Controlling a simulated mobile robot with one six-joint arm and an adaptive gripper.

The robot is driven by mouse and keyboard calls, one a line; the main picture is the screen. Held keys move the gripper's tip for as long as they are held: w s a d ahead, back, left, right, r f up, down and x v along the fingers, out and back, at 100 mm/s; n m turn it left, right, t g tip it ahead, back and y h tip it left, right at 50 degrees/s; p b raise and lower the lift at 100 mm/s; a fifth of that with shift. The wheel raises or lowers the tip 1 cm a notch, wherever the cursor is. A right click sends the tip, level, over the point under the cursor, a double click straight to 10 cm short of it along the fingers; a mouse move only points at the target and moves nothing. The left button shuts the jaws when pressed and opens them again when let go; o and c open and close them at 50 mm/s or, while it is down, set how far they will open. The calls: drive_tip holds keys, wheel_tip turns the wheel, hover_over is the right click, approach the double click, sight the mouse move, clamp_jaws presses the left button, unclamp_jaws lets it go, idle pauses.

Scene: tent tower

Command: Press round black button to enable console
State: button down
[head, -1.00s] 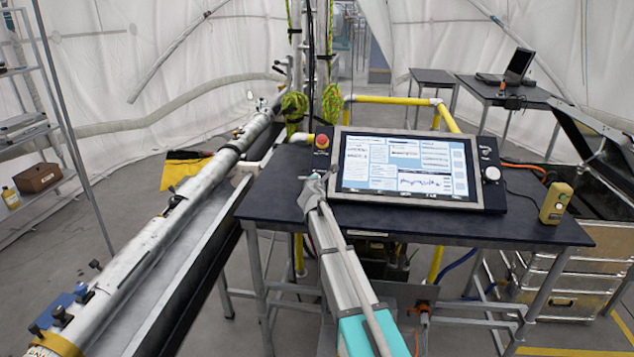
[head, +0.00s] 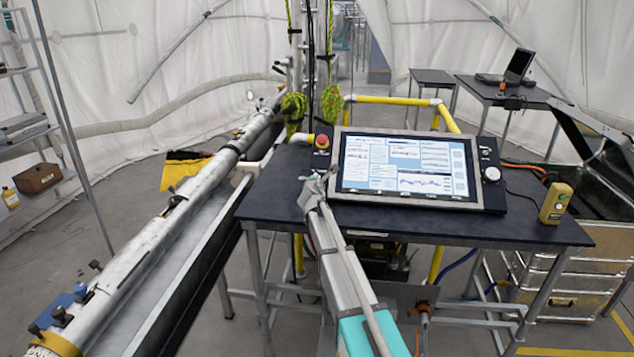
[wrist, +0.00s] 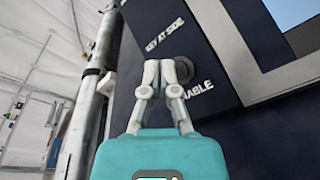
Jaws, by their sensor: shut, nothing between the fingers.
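The console (head: 481,207) is a dark panel with a lit screen, lying on a dark table. In the wrist view, its panel (wrist: 215,60) carries a round black button (wrist: 186,69), partly hidden by a fingertip. White lettering beside the button reads "NABLE", its start covered. My gripper (wrist: 168,66) is shut and empty, its fingertips together at the button's left edge in that view. I cannot tell whether they touch it. In the head view my gripper (head: 319,184) is at the console's left side, and the button cannot be made out there.
A red emergency knob (head: 321,142) sits on the console's upper left corner. A yellow control box (head: 555,203) stands on the table's right (head: 480,228). A long metal tube (head: 190,203) runs along the left. Yellow rails (head: 390,100) stand behind the console.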

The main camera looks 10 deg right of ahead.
drive_tip(key=shift+w+d+f+b, duration=0.15)
drive_tip(key=shift+w+f+b, duration=0.2)
drive_tip(key=shift+f+b, duration=0.3)
idle(1.0)
drive_tip(key=shift+r, duration=0.15)
drive_tip(key=shift+s+r+p, duration=0.4)
drive_tip(key=shift+r+p, duration=0.15)
drive_tip(key=shift+p, duration=0.2)
idle(0.4)
drive_tip(key=s+r+p, duration=0.1)
drive_tip(key=r+p, duration=0.1)
drive_tip(key=s+a+r+p, duration=0.1)
drive_tip(key=r+p, duration=0.1)
drive_tip(key=shift+s+a, duration=0.1)
drive_tip(key=shift+s, duration=0.3)
idle(0.7)
